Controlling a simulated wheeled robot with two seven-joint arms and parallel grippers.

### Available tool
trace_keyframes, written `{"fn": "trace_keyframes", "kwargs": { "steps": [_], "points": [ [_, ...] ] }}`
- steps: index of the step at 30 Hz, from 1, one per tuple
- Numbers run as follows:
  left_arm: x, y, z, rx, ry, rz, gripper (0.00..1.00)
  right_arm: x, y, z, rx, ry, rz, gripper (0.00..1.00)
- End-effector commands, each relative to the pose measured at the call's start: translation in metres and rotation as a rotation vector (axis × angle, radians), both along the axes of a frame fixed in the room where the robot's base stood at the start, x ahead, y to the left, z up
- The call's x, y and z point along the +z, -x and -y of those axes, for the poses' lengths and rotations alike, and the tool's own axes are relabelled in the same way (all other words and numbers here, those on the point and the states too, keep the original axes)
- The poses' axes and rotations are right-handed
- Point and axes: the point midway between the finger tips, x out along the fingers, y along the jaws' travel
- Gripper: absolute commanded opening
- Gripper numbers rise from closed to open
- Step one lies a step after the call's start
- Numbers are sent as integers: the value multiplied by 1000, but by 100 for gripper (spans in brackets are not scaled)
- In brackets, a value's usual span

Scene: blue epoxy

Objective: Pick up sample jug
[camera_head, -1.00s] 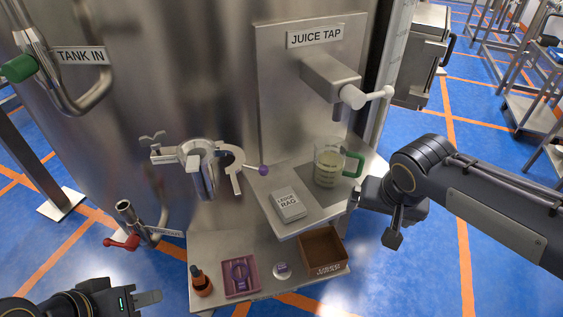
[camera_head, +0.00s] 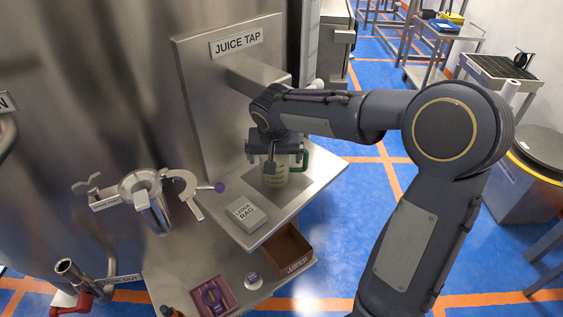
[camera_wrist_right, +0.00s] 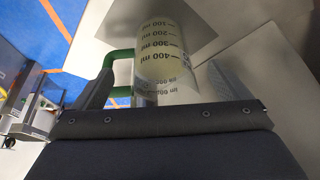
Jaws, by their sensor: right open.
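The sample jug (camera_head: 275,177) is a clear measuring jug with a green handle, standing on the shelf under the juice tap. My right gripper (camera_head: 271,162) is open, just in front of and over the jug's upper part, hiding part of it. The green handle shows to the right of the gripper. In the right wrist view the jug (camera_wrist_right: 162,58) has printed ml marks and pale contents, and a dark finger is close to its green handle (camera_wrist_right: 117,58). I cannot tell whether the fingers touch the jug. My left gripper is out of view.
The juice tap panel (camera_head: 205,90) rises behind, and a clamp with a purple knob (camera_head: 219,187) is at left. A brown box (camera_head: 284,252) and a purple tray (camera_head: 211,298) sit on the lower shelf.

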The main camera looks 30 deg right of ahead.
Motion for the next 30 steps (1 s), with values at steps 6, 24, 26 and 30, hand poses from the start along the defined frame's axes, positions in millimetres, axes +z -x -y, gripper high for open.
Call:
{"fn": "trace_keyframes", "kwargs": {
  "steps": [6,24,26,30],
  "points": [
    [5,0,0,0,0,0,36,0,-14,8,-1,-1,-1,96],
    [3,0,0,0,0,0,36,-47,-30,17,1,0,0,96],
    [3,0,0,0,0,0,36,-47,-30,17,1,0,0,88],
    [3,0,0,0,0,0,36,-47,-30,17,1,0,0,70]
  ]
}}
